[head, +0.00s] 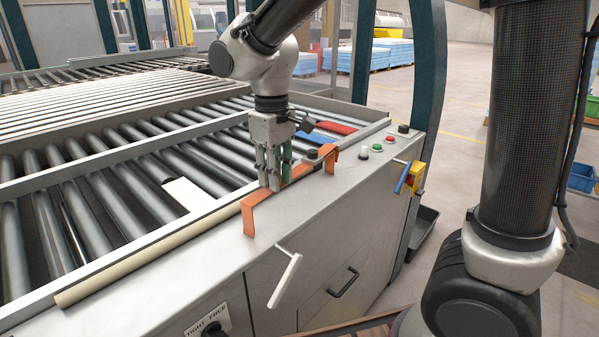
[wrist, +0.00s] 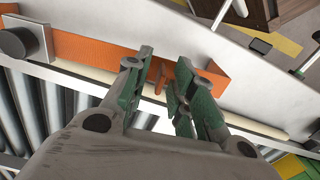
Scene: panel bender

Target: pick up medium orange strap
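The orange strap (head: 262,203) is a bent strip with turned-down ends, lying along the front ledge of the roller table. It also shows in the wrist view (wrist: 85,50), running left to right beyond my fingertips. A small upright orange piece of it shows in the gap between the fingers.
A blue strip (head: 316,137) and a red strip (head: 335,128) lie behind on the rollers. A white strip (head: 188,194) lies on the rollers at left. Buttons (head: 377,148) and a white lever (head: 286,278) are on the machine's front side. A dark knob (head: 312,154) stands near the strap.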

